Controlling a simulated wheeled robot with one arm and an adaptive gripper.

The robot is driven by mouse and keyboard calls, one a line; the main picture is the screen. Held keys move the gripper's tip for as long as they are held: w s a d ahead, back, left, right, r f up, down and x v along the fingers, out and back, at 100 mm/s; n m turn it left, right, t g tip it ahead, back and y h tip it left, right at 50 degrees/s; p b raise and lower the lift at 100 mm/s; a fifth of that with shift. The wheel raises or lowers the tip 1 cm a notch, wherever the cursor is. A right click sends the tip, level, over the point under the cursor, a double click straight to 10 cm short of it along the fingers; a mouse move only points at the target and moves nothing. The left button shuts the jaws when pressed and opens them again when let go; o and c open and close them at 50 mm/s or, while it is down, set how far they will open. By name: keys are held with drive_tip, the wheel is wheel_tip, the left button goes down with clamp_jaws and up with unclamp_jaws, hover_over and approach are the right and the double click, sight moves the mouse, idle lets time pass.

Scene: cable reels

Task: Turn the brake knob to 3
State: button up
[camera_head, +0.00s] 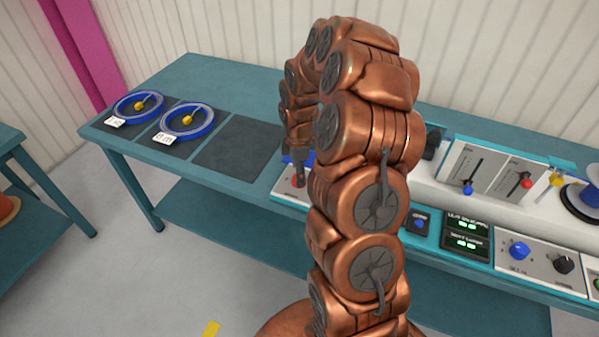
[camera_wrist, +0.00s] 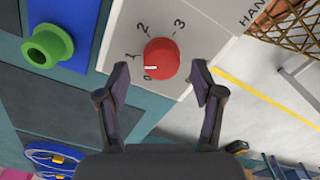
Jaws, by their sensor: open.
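The red round knob (camera_wrist: 161,58) with a scale of 0, 1, 2 and 3 sits on a pale panel (camera_wrist: 203,22) in the wrist view. Its white pointer mark lies at the 0. No label naming it as the brake is readable. My gripper (camera_wrist: 161,70) is open, with one finger to each side of the knob's lower part and a visible gap on both sides. In the head view the red knob (camera_head: 298,182) shows small at the bench's front, beside the end of my arm, which hides much of that panel.
In the head view, two blue reels (camera_head: 187,121) lie on dark mats at left. Sliders (camera_head: 468,187), a blue knob (camera_head: 519,251) and a black knob (camera_head: 564,264) stand right of my arm.

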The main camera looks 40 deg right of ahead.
drive_tip(key=shift+f, duration=1.05)
drive_tip(key=c, duration=1.1)
drive_tip(key=shift+c, duration=0.2)
